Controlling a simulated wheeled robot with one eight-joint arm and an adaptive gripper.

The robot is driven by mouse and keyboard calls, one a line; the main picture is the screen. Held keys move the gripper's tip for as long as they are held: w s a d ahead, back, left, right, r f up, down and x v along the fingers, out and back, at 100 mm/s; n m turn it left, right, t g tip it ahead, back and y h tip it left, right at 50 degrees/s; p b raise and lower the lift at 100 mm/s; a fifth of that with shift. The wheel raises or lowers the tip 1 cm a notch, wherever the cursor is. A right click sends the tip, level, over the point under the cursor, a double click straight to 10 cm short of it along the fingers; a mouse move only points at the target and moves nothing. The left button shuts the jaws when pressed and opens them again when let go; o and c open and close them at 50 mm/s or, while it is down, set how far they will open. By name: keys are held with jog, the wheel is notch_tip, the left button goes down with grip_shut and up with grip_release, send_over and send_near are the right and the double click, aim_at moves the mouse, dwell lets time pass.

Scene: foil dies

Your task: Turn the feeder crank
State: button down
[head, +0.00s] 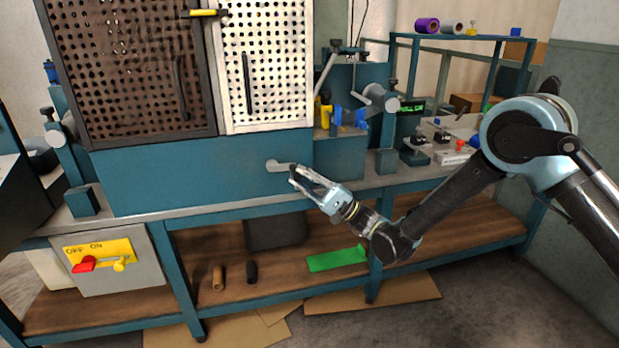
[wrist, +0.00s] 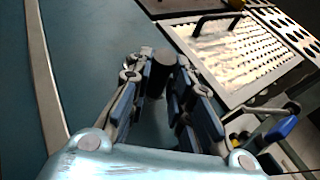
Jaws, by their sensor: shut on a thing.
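The feeder crank (head: 277,165) is a small grey arm with a dark grip on the right part of the blue front panel, below the white perforated door. My gripper (head: 294,176) reaches it from the lower right. In the wrist view my gripper (wrist: 160,82) has its fingers on both sides of the crank's dark round grip (wrist: 163,64) and is shut on it. Most of the crank arm is hidden behind the fingers in the wrist view.
A white perforated door (head: 265,75) and a dark perforated door (head: 130,75) stand above the panel. A grey box with a red and yellow switch (head: 100,257) is at lower left. Blue knobs (head: 350,118) and small fixtures sit on the bench to the right.

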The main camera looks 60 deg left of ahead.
jog(key=shift+s+d, duration=0.15)
jog(key=shift+s, duration=0.1)
jog(key=c, duration=1.6)
grip_release()
jog(key=shift+o, duration=0.8)
jog(key=shift+w, duration=0.15)
jog(key=shift+w, duration=0.1)
jog(key=v, duration=1.1)
jog(key=shift+w+d+f, duration=0.2)
jog(key=shift+w+f, duration=0.05)
jog(key=shift+w, duration=0.05)
